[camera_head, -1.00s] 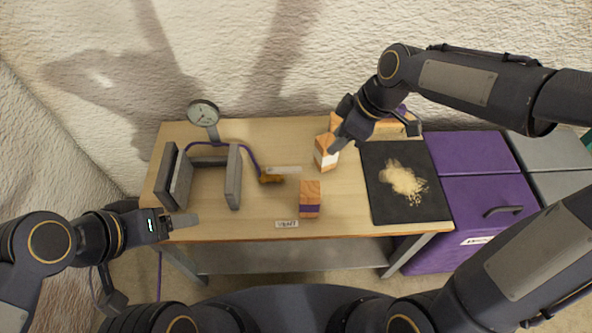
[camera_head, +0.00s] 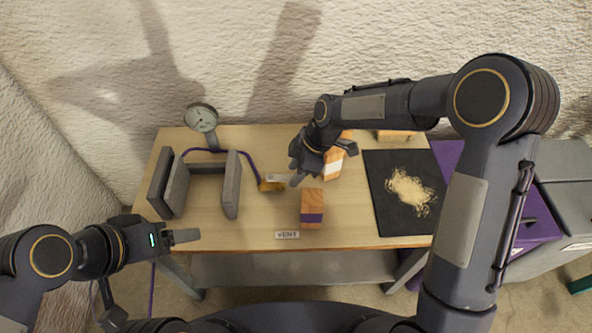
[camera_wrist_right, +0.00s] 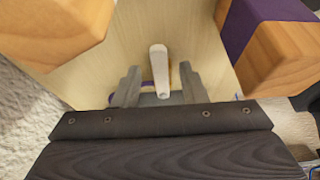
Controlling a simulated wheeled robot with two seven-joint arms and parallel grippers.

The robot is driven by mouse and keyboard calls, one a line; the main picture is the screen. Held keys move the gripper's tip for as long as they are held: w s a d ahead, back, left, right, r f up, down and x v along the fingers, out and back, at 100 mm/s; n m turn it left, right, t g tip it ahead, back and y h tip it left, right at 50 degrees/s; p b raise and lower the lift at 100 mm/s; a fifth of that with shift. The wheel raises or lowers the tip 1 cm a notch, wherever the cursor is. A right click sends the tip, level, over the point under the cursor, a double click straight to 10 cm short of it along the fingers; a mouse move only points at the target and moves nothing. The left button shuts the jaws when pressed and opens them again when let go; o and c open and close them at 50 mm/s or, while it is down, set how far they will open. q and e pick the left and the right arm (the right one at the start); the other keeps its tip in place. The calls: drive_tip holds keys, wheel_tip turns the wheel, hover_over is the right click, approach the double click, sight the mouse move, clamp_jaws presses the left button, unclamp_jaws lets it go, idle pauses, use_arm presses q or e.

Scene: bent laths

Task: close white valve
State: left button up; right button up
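The white valve lever (camera_head: 278,178) sticks out to the right from a brass valve body (camera_head: 268,187) on the table, at the end of a purple hose (camera_head: 240,156). My right gripper (camera_head: 322,163) is above the table just right of the lever, fingers apart. In the right wrist view the white lever (camera_wrist_right: 158,65) lies between and beyond the two open fingers (camera_wrist_right: 158,88), with no contact visible. My left gripper (camera_head: 186,237) is off the table's front left corner; its finger gap cannot be made out.
A purple-striped block (camera_head: 312,208) and a white-striped block (camera_head: 333,164) stand close to my right gripper. Grey clamp plates (camera_head: 231,185) and a gauge (camera_head: 201,118) are at left. A black mat (camera_head: 385,205) with shavings lies at right. A VENT label (camera_head: 287,235) marks the front edge.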

clamp_jaws()
idle(0.3)
